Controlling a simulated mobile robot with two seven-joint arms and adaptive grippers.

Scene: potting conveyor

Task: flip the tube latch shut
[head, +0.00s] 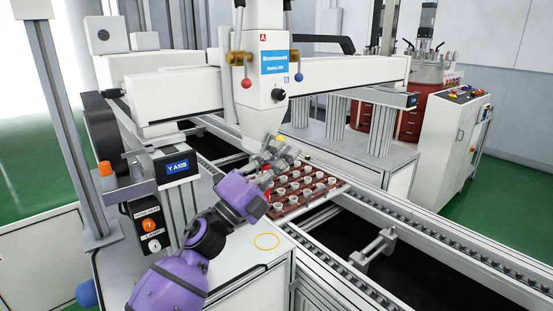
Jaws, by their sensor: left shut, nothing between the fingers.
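My left gripper (284,149) is in the middle of the view, at the end of my purple arm. Its grey fingers are shut and empty, in front of the lower end of the white dispensing head (262,75). The head carries a red-knobbed lever (246,83) on its left and a blue-knobbed lever (299,77) on its right, both hanging down. A small yellow piece (280,138) shows by the fingers. I cannot tell which part is the tube latch, or whether the fingers touch anything. My right gripper is out of view.
A dark red tray (291,212) with several white cups sits on the conveyor just right of my gripper. A grey post (62,120) stands at left. Conveyor rails (430,235) run to the lower right.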

